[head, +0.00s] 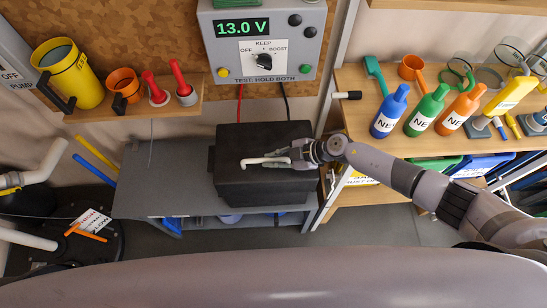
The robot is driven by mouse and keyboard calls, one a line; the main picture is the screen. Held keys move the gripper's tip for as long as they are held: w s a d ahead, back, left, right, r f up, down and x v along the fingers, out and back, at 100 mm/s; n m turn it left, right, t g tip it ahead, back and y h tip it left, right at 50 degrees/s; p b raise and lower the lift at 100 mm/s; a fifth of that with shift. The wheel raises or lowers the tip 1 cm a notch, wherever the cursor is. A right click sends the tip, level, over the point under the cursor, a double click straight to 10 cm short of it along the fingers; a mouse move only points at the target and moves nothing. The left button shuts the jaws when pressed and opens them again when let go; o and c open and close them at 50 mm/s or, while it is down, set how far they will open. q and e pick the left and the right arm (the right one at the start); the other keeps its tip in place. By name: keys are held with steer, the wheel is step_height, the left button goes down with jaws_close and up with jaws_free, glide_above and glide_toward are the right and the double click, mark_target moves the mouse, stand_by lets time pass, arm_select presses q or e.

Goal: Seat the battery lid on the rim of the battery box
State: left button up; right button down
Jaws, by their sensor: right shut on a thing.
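The black battery lid (248,141) is in the middle of the head view, with a white bar handle (252,162) on top. My right gripper (280,159) comes in from the right and is shut on this handle. The dark battery box (262,193) is below the lid, on a grey bench, and is mostly hidden by it. Lid and box are nearly the same black, so I cannot tell whether the lid touches the rim or is held above it. My left gripper is not in view.
The grey bench (160,187) is bare left of the box. A battery charger panel (263,40) reading 13.0 V hangs behind, with red and black cables running down. A wooden shelf (360,111) on the right holds several bottles. Another shelf at left holds cups and red-handled tools.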

steer(key=shift+f+b, duration=0.55)
steer(key=shift+f, duration=0.15)
steer(key=c, duration=1.5)
jaws_free()
steer(key=shift+c, duration=0.2)
steer(key=shift+f, duration=0.1)
steer(key=shift+d, duration=0.1)
steer(key=v, duration=0.7)
steer(key=shift+d, duration=0.1)
